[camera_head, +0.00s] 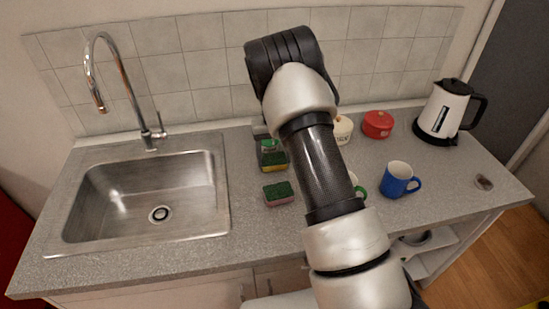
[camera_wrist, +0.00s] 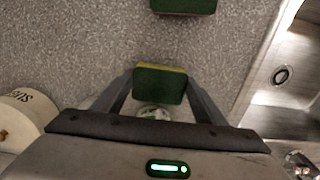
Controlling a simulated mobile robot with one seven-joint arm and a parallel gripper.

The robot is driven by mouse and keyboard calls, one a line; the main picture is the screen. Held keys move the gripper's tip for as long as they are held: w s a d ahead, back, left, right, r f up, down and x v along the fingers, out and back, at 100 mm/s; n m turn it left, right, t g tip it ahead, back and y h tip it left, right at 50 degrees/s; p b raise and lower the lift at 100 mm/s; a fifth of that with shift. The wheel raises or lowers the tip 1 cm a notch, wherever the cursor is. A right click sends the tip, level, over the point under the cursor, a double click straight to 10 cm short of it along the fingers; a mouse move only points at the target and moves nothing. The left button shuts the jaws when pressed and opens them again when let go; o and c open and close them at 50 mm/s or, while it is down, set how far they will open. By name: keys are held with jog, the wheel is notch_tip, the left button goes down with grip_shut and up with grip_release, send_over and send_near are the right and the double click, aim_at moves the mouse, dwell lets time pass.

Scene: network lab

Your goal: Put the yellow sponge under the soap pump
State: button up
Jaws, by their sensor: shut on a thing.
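The yellow sponge (camera_head: 274,168) has a dark green top and a yellow lower edge. In the wrist view the sponge (camera_wrist: 160,85) lies between the two fingers of my gripper (camera_wrist: 158,80), which are shut on its sides. In the head view my arm hides most of the gripper. A small pale and green item, probably the soap pump (camera_wrist: 153,112), shows in part right beside the sponge, close to my palm. In the head view it is probably the green-topped item (camera_head: 269,144) just behind the sponge. I cannot tell whether the sponge is under it.
A pink sponge with a green top (camera_head: 279,193) lies in front, also seen in the wrist view (camera_wrist: 184,6). The sink (camera_head: 104,236) is at left. A blue mug (camera_head: 396,181), red pot (camera_head: 377,125), white pot (camera_head: 343,129) and kettle (camera_head: 443,112) stand at right.

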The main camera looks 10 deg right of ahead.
jog(key=shift+f, duration=0.15)
jog(key=o, duration=1)
